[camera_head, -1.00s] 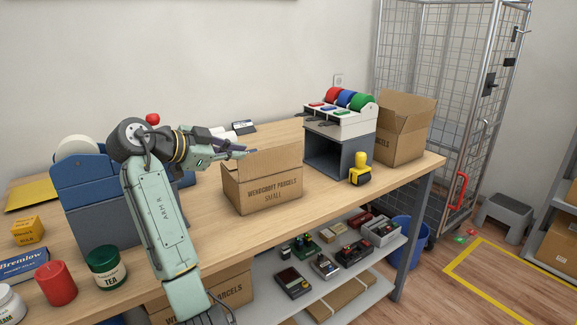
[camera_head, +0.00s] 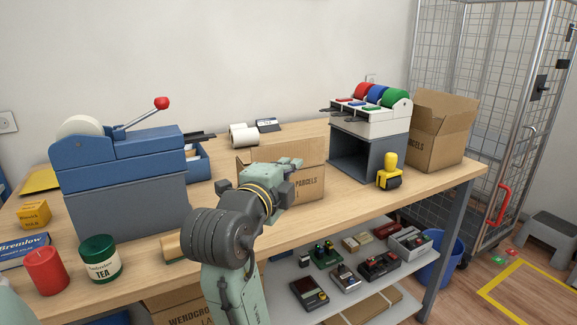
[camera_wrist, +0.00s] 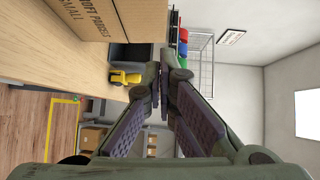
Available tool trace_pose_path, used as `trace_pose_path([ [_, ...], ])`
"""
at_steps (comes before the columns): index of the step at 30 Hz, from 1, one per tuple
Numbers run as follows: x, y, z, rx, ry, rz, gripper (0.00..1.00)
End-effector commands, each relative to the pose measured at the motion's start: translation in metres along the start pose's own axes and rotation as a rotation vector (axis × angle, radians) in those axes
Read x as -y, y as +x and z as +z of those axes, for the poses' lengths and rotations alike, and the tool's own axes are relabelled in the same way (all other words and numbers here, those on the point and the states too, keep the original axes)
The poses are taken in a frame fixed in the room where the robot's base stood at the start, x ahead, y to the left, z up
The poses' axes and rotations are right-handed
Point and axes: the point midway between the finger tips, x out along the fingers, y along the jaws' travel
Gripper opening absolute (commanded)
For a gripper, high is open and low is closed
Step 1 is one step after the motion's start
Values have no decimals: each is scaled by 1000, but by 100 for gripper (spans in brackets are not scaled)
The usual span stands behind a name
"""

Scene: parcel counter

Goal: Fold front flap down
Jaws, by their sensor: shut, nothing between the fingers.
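The small cardboard parcel box (camera_head: 313,188) stands on the counter, partly hidden behind my arm. A tall cardboard panel (camera_head: 305,150) stands upright at its top. I cannot tell how the front flap lies, as my gripper covers that side. In the wrist view, the box (camera_wrist: 142,18) is at the upper left, turned sideways, with its printed face showing. My gripper (camera_head: 292,163) is at the front of the box near its top edge. In the wrist view, my gripper (camera_wrist: 165,88) is shut and empty, its fingertips to the side of the box; contact cannot be told.
A blue tape machine (camera_head: 120,165) with a red-knobbed lever stands left. A tape dispenser unit (camera_head: 370,125) and a yellow stamp (camera_head: 389,172) are right of the box, with another open box (camera_head: 440,130) beyond. A tea tin (camera_head: 100,260) and red candle (camera_head: 46,271) are front left.

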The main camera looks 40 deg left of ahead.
Motion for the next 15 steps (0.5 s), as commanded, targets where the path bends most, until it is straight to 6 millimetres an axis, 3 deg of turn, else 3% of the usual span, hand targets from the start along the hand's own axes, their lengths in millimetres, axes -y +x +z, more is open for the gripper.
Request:
trace_pose_path([
  [9, 2, 69, -1, -3, -3, 5, 0],
  [15, 1, 88, 21, -2, -4, 4, 0],
])
